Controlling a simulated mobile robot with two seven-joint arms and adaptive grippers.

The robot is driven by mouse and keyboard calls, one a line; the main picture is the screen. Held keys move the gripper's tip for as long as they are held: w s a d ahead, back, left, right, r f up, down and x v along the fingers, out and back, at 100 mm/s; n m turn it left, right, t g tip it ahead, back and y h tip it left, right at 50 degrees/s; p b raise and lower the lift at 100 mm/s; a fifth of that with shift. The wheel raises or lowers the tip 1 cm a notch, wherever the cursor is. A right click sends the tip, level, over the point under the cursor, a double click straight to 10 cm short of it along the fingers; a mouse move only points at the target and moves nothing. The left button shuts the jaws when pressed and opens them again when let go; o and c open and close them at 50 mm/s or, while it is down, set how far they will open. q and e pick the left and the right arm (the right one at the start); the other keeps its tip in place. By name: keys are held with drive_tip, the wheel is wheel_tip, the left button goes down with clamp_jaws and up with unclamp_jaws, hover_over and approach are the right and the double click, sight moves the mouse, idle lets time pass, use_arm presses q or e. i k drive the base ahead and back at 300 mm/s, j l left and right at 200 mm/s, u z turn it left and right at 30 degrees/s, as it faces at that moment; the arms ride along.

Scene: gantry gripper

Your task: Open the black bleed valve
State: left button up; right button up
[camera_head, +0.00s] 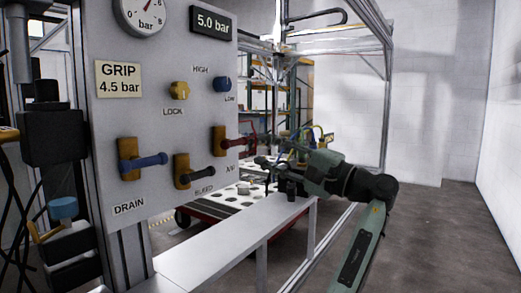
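The black bleed valve (181,171) is on the grey panel above the BLEED label. It has a brass-coloured body and a black lever (203,175) pointing right, roughly level.
The blue DRAIN valve (145,161) is left of the bleed valve, the red X/Y valve (228,143) up and right, close to my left gripper. A yellow LOCK knob (179,91) and a blue HIGH/LOW knob (222,84) are above. A bench (215,245) stands below.

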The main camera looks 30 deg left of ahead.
sight(185, 178)
drive_tip(key=k+l, duration=0.1)
drive_tip(key=l, duration=1.4)
